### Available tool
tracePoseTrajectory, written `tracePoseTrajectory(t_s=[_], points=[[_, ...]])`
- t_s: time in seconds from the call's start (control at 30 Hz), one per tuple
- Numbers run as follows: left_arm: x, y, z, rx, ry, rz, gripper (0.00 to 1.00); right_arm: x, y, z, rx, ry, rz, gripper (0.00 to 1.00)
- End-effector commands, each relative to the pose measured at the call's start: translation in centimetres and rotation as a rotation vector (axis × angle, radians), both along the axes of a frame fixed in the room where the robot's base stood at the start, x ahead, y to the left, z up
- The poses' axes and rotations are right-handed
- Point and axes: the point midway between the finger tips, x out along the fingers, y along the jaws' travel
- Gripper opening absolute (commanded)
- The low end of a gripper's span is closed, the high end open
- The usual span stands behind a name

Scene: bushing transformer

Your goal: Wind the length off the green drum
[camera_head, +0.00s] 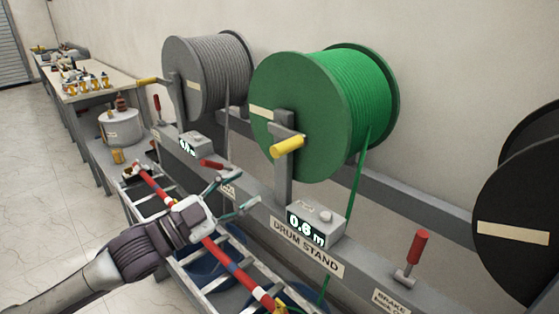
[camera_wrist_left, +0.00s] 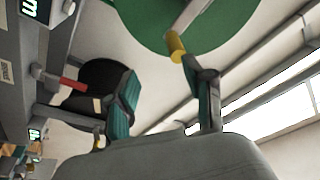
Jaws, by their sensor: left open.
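The green drum (camera_head: 300,120) stands on the drum stand (camera_head: 310,252), wound with green cable (camera_head: 365,95). A length of cable hangs down past the counter (camera_head: 314,228), which reads 0.6 m. The drum's crank has a yellow handle (camera_head: 287,146) pointing toward me. My left gripper (camera_head: 245,191) is open and empty, below and left of that handle, apart from it. In the left wrist view the handle (camera_wrist_left: 175,46) shows beyond and between the open fingers (camera_wrist_left: 166,90), below the green drum (camera_wrist_left: 205,25). My right gripper is not in view.
A grey drum (camera_head: 205,78) is at left and a black drum (camera_head: 520,215) at right. Red brake levers (camera_head: 418,247) rise from the stand. A red-and-white pole (camera_head: 222,256) and a ladder-like rack (camera_head: 240,275) lie below my arm. A workbench (camera_head: 100,82) stands farther left.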

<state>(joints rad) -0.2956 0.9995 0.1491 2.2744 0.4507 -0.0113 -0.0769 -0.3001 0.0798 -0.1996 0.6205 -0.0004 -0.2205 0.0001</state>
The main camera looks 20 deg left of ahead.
Motion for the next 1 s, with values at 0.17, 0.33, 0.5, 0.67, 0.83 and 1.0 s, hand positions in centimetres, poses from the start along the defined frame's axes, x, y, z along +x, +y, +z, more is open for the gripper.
tracePoseTrajectory(t_s=[0.17, 0.33, 0.5, 0.67, 0.83, 1.0], points=[[0.3, 0.7, -0.3, -0.416, 0.038, -0.076, 0.53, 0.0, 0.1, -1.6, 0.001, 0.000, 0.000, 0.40], [1.0, 0.7, 0.4, -0.493, 0.044, -0.091, 0.53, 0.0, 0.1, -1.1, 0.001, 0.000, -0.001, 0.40], [2.8, -0.4, 1.6, -0.489, 0.042, -0.093, 0.53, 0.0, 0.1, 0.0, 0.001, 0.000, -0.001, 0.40], [5.5, -1.7, 2.9, -0.488, 0.043, -0.093, 0.53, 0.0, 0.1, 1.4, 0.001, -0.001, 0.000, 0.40], [8.4, -3.2, 4.1, -0.486, 0.044, -0.091, 0.53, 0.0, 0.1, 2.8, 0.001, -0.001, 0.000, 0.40], [10.6, -4.2, 4.9, -0.484, 0.045, -0.091, 0.53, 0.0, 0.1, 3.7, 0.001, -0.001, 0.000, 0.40]])
